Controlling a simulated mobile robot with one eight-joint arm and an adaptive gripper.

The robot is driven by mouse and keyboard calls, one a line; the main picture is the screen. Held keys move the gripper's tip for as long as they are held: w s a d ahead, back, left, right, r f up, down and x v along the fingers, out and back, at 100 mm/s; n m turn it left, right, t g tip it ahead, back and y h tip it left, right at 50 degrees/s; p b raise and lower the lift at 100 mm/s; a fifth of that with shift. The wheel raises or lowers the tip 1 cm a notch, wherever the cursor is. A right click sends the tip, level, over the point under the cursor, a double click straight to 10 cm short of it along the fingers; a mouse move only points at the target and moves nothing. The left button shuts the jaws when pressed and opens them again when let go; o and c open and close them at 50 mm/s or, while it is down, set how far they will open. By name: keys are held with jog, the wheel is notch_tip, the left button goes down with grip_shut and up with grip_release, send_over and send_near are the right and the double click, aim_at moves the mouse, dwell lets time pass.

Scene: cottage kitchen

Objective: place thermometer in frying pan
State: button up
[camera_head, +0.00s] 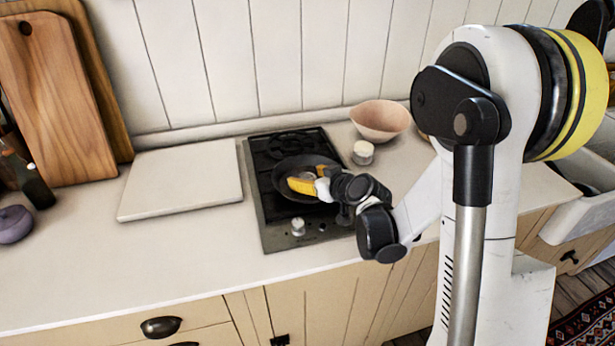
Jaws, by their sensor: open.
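The black frying pan (262,180) sits on the dark stove top. My gripper (309,178) is over the pan, reaching in from the right, with two yellow finger parts apart; it is open. A small pale thing (308,175) shows between the fingers, in or just above the pan; it is too small to tell whether it is the thermometer. I cannot make out the thermometer for certain anywhere else. The gripper and wrist hide the pan's right side, and I cannot tell whether the fingers touch the pan.
A pale board (180,184) lies left of the stove (277,238). A white round container (363,153) and pinkish bowl (380,121) stand to its right. The front-left counter is clear.

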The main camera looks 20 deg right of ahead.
jog(key=p+v, duration=0.3)
jog(key=v, duration=0.8)
jog(key=shift+s+r, duration=0.1)
jog(key=shift+s, duration=0.05)
jog(key=s+a+r+m+g+h, duration=0.1)
jog(key=s+r+g+h, duration=0.1)
jog(key=s, duration=0.8)
jog(key=s+a+r+m+g+h, duration=0.2)
jog(key=s+r+g, duration=0.1)
jog(key=s, duration=0.7)
jog(key=shift+r+m, duration=0.3)
jog(key=shift+r, duration=0.6)
jog(key=shift+d, duration=0.2)
